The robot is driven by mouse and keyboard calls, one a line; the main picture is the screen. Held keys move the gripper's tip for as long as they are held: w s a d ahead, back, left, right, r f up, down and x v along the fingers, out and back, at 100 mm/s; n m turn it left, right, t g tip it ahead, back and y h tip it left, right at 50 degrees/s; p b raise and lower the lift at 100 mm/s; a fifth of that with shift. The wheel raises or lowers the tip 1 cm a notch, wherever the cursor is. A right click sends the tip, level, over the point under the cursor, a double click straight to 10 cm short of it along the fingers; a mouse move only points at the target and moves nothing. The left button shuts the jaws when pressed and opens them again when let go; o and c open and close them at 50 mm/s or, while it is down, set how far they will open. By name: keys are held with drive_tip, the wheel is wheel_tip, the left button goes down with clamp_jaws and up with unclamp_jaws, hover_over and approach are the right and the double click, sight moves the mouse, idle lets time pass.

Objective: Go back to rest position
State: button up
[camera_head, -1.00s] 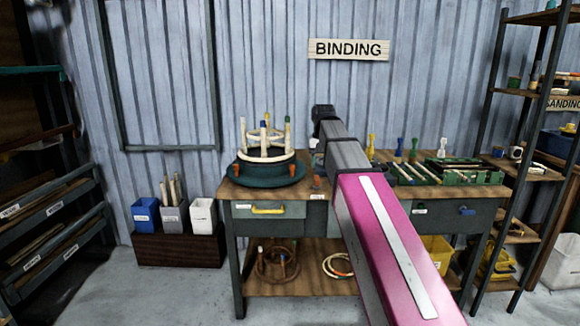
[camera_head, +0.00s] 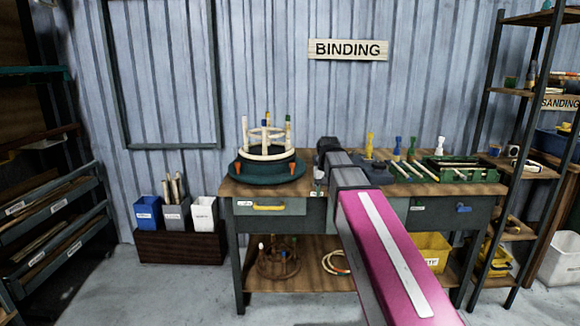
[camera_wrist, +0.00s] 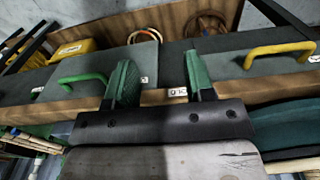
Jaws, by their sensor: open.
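My gripper (camera_wrist: 160,78) is open in the wrist view, with two green fingers set apart and nothing between them. Behind them are the drawer fronts of the workbench (camera_head: 400,188), with a green handle (camera_wrist: 83,80) at left and a yellow handle (camera_wrist: 278,50) at right. In the head view my pink and grey arm reaches up to the bench, its end beside the round dark green stand (camera_head: 268,176). The fingers are largely hidden or too small to make out there.
A pale rattan frame (camera_head: 266,153) with upright posts sits on the stand. A green tray (camera_head: 466,171) lies at the bench's right. Bins (camera_head: 147,212) stand left of the bench; a shelf rack (camera_head: 530,90) stands right. Floor at left front is clear.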

drive_tip(key=s+d+f, duration=0.2)
drive_tip(key=s+f, duration=0.7)
drive_tip(key=f, duration=0.5)
drive_tip(key=s+d+f, duration=0.3)
drive_tip(key=s+f, duration=0.5)
drive_tip(key=f, duration=0.6)
drive_tip(key=shift+s+d, duration=0.3)
drive_tip(key=shift+s, duration=0.05)
